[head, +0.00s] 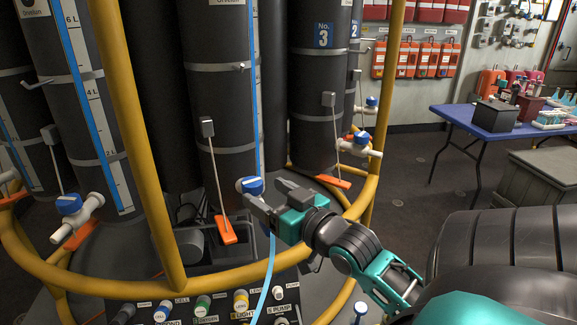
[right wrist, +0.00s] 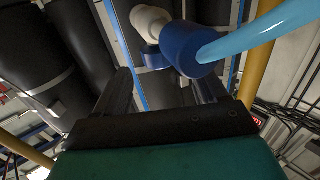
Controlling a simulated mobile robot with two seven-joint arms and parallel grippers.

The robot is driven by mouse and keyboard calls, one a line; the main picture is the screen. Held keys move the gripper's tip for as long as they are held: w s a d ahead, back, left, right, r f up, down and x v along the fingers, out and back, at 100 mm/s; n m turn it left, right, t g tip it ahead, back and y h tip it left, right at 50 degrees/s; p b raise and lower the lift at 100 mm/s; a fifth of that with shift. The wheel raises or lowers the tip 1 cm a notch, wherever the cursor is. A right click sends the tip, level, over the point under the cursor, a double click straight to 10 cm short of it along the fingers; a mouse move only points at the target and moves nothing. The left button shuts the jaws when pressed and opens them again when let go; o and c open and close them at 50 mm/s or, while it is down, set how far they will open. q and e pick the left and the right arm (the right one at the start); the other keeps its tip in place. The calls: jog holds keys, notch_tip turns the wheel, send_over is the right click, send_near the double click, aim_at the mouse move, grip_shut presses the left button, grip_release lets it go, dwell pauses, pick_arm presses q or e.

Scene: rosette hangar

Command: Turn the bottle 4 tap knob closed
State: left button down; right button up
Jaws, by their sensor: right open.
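A tap with a blue knob (head: 252,185) sits low on the middle dark bottle (head: 222,90); this bottle's number does not show. My right gripper (head: 265,193) is open, its fingers at the tap and partly covering it in the head view. In the right wrist view the open fingers (right wrist: 160,88) point toward the tap's white body (right wrist: 150,20) and blue parts (right wrist: 190,48). A light blue hose (right wrist: 262,32) runs from the nearer blue part. Nothing is seen between the fingers; contact cannot be told. My left gripper is out of view.
Yellow frame tubes (head: 140,130) stand around the bottles, with a ring below. The No. 3 bottle (head: 318,85) has its own blue-knobbed tap (head: 361,138). A control panel (head: 215,308) sits below. A blue table (head: 450,115) stands right.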

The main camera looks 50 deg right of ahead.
aim_at(249, 181)
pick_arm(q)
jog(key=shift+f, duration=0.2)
pick_arm(e)
jog(key=shift+s+a, duration=0.2)
jog(key=shift+s, duration=1.1)
jog(key=shift+s+a, duration=0.15)
jog(key=shift+s, duration=1.15)
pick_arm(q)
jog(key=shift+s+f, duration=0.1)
